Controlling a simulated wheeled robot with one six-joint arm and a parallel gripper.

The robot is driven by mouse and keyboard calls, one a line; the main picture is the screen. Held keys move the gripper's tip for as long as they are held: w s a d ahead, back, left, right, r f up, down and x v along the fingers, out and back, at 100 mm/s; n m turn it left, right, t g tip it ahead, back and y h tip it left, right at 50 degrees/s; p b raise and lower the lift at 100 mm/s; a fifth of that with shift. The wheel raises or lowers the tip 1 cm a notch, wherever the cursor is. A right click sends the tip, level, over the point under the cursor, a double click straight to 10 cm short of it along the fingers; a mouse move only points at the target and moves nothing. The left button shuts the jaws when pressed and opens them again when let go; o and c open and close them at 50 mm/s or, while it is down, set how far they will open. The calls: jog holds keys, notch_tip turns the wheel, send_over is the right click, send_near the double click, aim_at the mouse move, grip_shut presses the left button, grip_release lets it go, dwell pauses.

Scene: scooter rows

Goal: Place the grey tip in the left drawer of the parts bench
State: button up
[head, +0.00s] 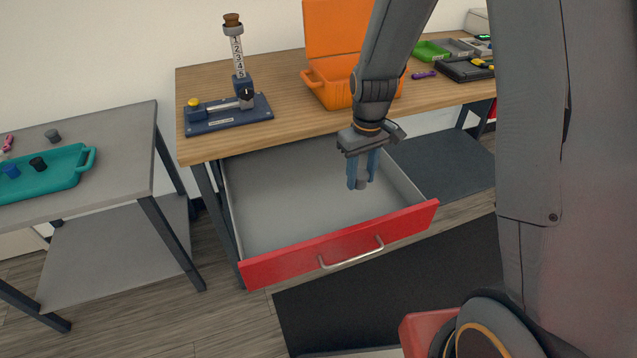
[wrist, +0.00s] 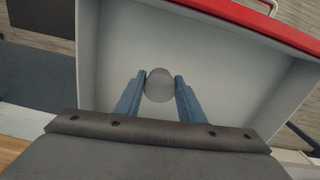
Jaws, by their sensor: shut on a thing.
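My gripper (head: 362,183) points down over the open left drawer (head: 285,205) of the parts bench (head: 300,125). Its blue fingers are shut on the grey tip (wrist: 158,86), a small round grey piece that shows between the fingertips in the wrist view. The drawer has a red front with a metal handle and a pale grey, empty-looking interior. The tip appears to be above the drawer floor; its exact height is hard to tell.
An orange case (head: 330,82) stands open on the bench behind my arm. A blue fixture (head: 228,113) stands at the bench's left end. A grey table (head: 120,150) at left holds a teal tray (head: 60,180) with small caps. The drawer walls surround my gripper.

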aim_at(317, 213)
jog(key=a+n+b, duration=0.3)
jog(key=a+n, duration=0.8)
jog(key=n, duration=0.4)
jog(key=f+p, duration=0.1)
jog(key=f, duration=0.8)
jog(key=shift+s+a+f+p, duration=0.15)
jog(key=shift+s+f+p, duration=0.05)
jog(key=shift+p, duration=0.15)
jog(key=shift+f, duration=0.2)
jog(key=o, duration=1)
jog(key=shift+r, duration=0.15)
